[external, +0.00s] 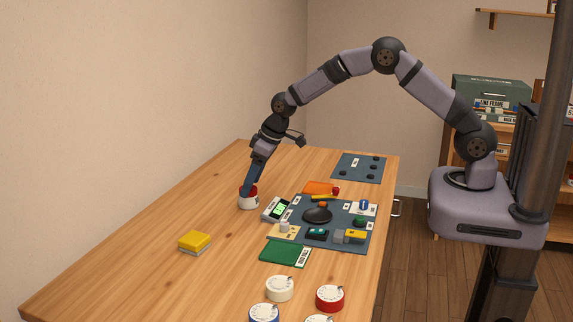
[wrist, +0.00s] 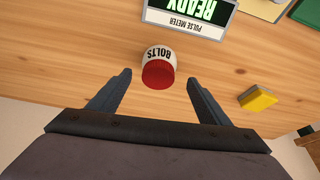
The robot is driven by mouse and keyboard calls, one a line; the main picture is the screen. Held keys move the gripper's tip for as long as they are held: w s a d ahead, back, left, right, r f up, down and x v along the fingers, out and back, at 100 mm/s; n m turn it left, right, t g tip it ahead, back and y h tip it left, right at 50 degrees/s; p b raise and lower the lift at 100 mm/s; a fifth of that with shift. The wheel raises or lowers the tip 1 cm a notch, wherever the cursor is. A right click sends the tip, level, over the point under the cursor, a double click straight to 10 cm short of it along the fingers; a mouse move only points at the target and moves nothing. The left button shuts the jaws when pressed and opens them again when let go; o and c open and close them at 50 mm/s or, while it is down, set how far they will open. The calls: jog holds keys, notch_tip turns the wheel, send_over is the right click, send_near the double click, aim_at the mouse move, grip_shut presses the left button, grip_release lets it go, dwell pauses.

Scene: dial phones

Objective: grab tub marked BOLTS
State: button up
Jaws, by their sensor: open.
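The tub marked BOLTS (wrist: 160,55) is white with a red lid (wrist: 158,75). In the wrist view its label appears upside down, and it sits just ahead of the gap between my fingers. In the external view the tub (external: 248,203) stands on the wooden table, left of the grey meter, its top partly hidden by my fingers. My gripper (wrist: 158,92) is open and empty, with one finger to each side of the tub's lid in the wrist view. In the external view my gripper (external: 251,187) points down at the tub. I cannot tell whether the fingers touch it.
A pulse meter (external: 277,209) reading READY stands close right of the tub. A dark mat (external: 345,242) with several small parts lies beyond it. A yellow sponge-like block (external: 194,241) lies front left. Several round dials (external: 279,288) stand at the front. The table left of the tub is clear.

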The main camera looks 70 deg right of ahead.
aim_at(252, 202)
jog(key=shift+p+x, duration=0.95)
jog(key=shift+x, duration=1.5)
jog(key=shift+s+d+f, duration=0.1)
jog(key=shift+s+d, duration=0.1)
jog(key=c, duration=1.2)
